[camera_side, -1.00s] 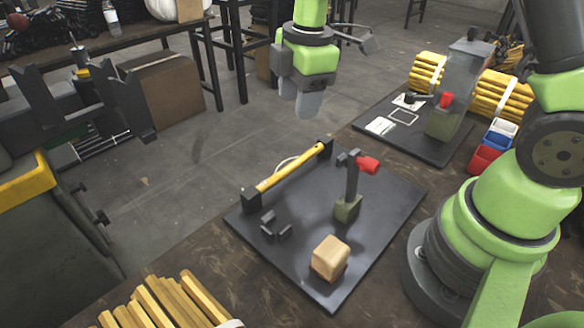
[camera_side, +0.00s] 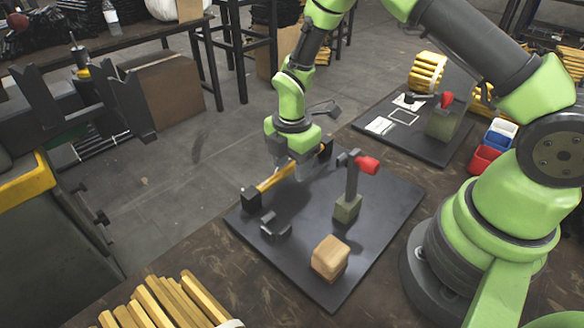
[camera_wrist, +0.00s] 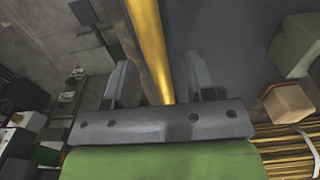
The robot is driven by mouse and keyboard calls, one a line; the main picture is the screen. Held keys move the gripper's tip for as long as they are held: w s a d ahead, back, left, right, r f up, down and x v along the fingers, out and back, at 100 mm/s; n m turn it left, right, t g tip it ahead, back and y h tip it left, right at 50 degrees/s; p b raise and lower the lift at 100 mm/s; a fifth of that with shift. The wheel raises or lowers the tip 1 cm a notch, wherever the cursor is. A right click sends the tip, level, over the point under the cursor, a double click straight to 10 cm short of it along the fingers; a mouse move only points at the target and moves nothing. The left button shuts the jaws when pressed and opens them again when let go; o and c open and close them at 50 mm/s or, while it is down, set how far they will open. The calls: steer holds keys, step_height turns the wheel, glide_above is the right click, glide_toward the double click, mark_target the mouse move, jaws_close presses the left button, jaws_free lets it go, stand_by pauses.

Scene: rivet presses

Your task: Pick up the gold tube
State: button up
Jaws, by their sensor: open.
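The gold tube (camera_side: 273,181) rests across two black holders at the far left edge of the dark board (camera_side: 300,258). My gripper (camera_side: 292,172) is low over the middle of the tube and hides part of it and what lies behind. In the wrist view the tube (camera_wrist: 150,45) runs between the two open fingers of my gripper (camera_wrist: 158,82), with space on both sides. I cannot tell how far down the fingers reach around it.
A green-based stand with a red-knobbed lever (camera_side: 347,206) is right of the tube. A wooden block (camera_side: 331,258) and small black brackets (camera_side: 276,228) are on the board. Another board (camera_side: 425,148) with a press is behind. Yellow tubes (camera_side: 160,302) lie at the front left.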

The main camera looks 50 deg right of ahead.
steer(key=shift+f, duration=0.55)
jaws_close()
steer(key=shift+r, duration=0.1)
